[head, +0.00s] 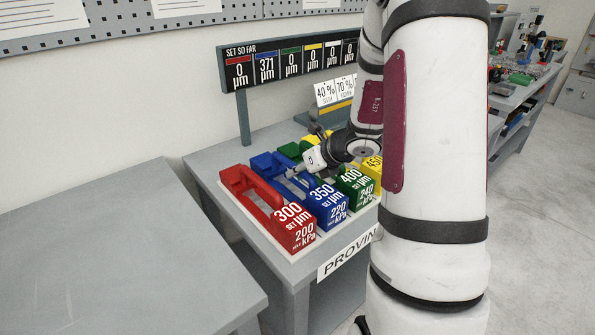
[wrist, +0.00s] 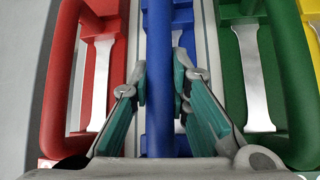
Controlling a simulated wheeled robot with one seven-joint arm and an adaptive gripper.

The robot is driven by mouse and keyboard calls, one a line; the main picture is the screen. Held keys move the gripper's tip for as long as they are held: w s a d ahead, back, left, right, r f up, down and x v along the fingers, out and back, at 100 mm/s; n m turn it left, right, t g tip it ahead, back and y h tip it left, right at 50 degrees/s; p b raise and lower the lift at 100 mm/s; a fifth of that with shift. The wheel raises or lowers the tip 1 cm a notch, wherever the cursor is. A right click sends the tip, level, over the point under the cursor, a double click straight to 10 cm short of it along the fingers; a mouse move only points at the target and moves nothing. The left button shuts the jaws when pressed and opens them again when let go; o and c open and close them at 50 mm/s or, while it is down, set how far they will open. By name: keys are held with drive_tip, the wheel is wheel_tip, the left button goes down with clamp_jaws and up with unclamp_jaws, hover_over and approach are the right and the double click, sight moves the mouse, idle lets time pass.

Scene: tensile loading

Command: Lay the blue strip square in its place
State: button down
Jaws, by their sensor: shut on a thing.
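The blue fixture (head: 327,207), labelled 350 µm and 220 kPa, stands between the red and green ones. In the wrist view its long blue bar (wrist: 159,60) runs upright through the middle of the picture. My gripper (wrist: 161,82) has one finger on each side of this bar and is shut on it. A silver strip (wrist: 177,38) shows partly just right of the bar; the bar and fingers hide most of it, so I cannot tell whether it lies square. In the head view my gripper (head: 300,171) is low over the blue fixture.
The red fixture (head: 295,228) is close on the left, the green fixture (head: 355,188) close on the right, with yellow (head: 372,164) beyond. A readout board (head: 290,66) behind shows 371 µm under blue and 0 under red. A bare grey table (head: 100,240) is at left.

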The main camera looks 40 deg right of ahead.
drive_tip(key=c, duration=1.4)
unclamp_jaws()
drive_tip(key=shift+c, duration=0.2)
drive_tip(key=shift+s, duration=0.1)
drive_tip(key=v, duration=1.2)
